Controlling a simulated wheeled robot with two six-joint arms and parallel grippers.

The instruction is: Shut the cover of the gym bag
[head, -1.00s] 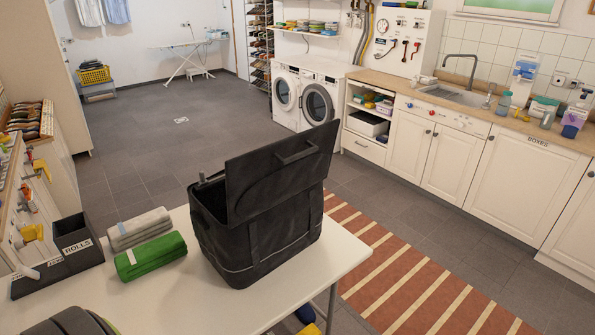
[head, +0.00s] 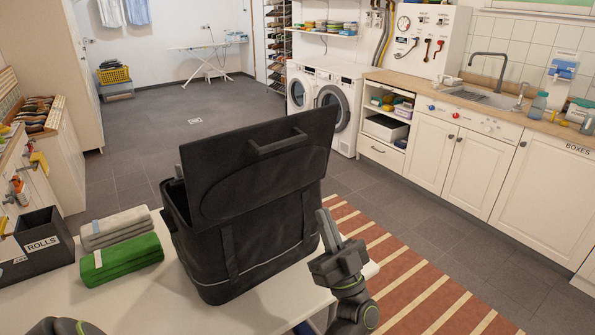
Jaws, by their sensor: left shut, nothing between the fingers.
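The black gym bag (head: 265,250) stands upright on the white table. Its cover (head: 235,165) is open and stands up steeply along the near side of the bag, with a handle (head: 278,145) on the face toward me. The cover hides most of the bag's opening; a little of the dark inside edge shows at the left.
On the table (head: 140,305), a green rolled towel (head: 122,260) and a grey one (head: 115,229) lie left of the bag. A dark box labelled ROLLS (head: 42,243) is farther left. A striped rug (head: 400,265) and open floor are beyond the table's right edge.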

